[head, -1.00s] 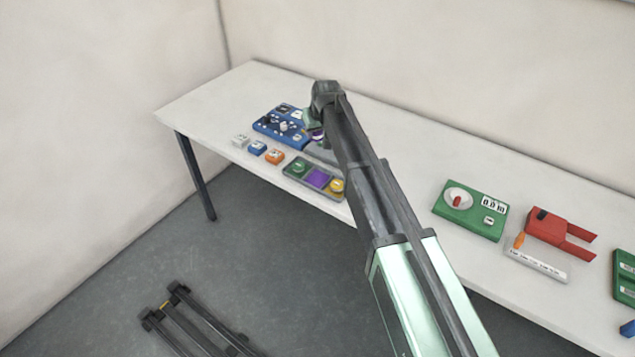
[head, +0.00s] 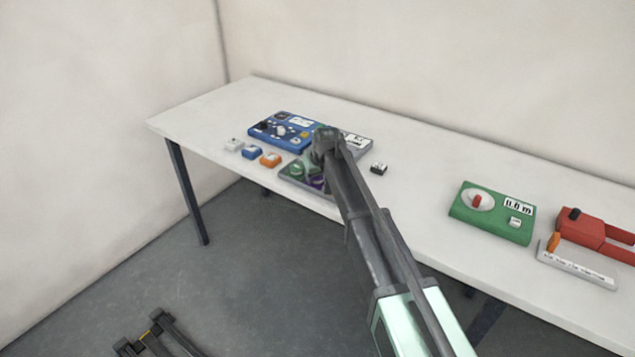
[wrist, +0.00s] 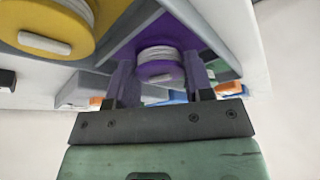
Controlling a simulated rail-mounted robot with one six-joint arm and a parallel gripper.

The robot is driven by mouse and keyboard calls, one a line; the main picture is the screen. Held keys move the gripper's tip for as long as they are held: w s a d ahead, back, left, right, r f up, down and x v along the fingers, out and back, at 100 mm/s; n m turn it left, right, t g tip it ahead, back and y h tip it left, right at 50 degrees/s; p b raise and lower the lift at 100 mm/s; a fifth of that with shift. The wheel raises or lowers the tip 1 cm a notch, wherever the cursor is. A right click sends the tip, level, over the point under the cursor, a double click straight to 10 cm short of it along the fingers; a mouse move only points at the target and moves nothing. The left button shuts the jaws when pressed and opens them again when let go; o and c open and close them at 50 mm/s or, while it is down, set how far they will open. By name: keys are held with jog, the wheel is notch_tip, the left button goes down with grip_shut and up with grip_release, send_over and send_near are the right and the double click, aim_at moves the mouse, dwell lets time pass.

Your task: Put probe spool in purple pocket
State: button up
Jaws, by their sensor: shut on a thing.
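The probe spool (wrist: 160,62), purple with pale thread wound on it, sits between the two fingers of my gripper (wrist: 157,72) in the wrist view. My gripper is shut on it. Behind the spool is the purple pocket (wrist: 180,36), and the spool lines up with it. I cannot tell whether the spool touches the pocket floor. A yellow spool (wrist: 50,25) lies beside it at the upper left. In the head view my gripper (head: 316,178) is over the pocket tray (head: 285,175) at the table's front edge. My arm hides much of the tray, and the spool is unclear there.
A blue panel (head: 264,138) stands behind the tray.

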jog(key=o, duration=0.7)
jog(key=shift+f, duration=0.1)
jog(key=shift+r, duration=0.3)
jog(key=p+v, duration=1.1)
jog(key=shift+s+d+r, duration=0.15)
jog(key=shift+s+r, duration=0.05)
jog(key=shift+r, duration=0.15)
